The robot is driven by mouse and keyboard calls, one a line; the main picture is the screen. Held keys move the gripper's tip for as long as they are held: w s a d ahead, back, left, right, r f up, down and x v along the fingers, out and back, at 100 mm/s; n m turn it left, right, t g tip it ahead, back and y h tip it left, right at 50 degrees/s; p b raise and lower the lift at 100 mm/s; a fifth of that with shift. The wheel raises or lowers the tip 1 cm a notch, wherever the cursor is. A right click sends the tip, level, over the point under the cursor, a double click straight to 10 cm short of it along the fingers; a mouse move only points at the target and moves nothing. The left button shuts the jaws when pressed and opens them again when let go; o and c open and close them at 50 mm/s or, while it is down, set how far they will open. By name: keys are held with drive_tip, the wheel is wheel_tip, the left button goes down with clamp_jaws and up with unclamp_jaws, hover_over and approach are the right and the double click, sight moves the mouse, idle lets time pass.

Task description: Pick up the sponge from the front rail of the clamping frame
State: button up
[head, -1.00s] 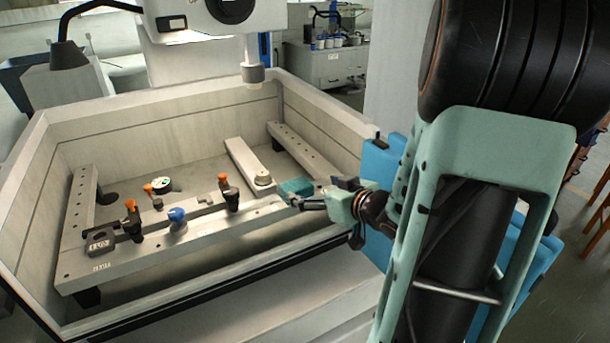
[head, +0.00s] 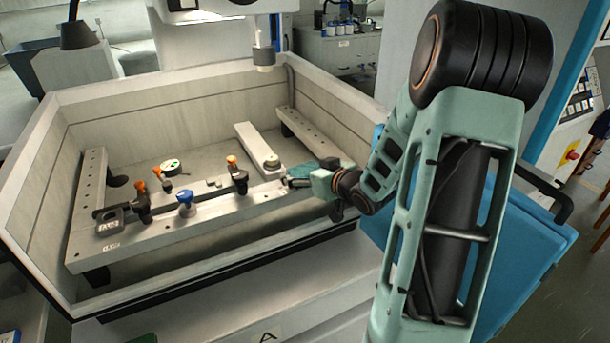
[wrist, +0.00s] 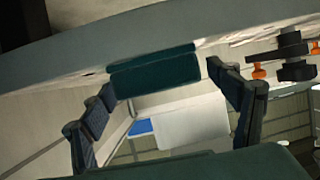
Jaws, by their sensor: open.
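The sponge (head: 301,170) is a small teal block on the right end of the front rail (head: 215,213) of the clamping frame. In the head view my gripper (head: 292,182) is at that end of the rail, right at the sponge, and partly hides it. In the wrist view the sponge (wrist: 155,72) shows as a dark teal block between the tips of my gripper (wrist: 162,80). The fingers are spread wide, one on each side, with a visible gap at the right. I cannot tell whether the left finger touches it.
The tank wall (head: 340,112) rises behind and right. A machine head (head: 264,55) hangs above the back.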

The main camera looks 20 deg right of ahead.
drive_tip(key=c, duration=1)
drive_tip(key=shift+r, duration=0.15)
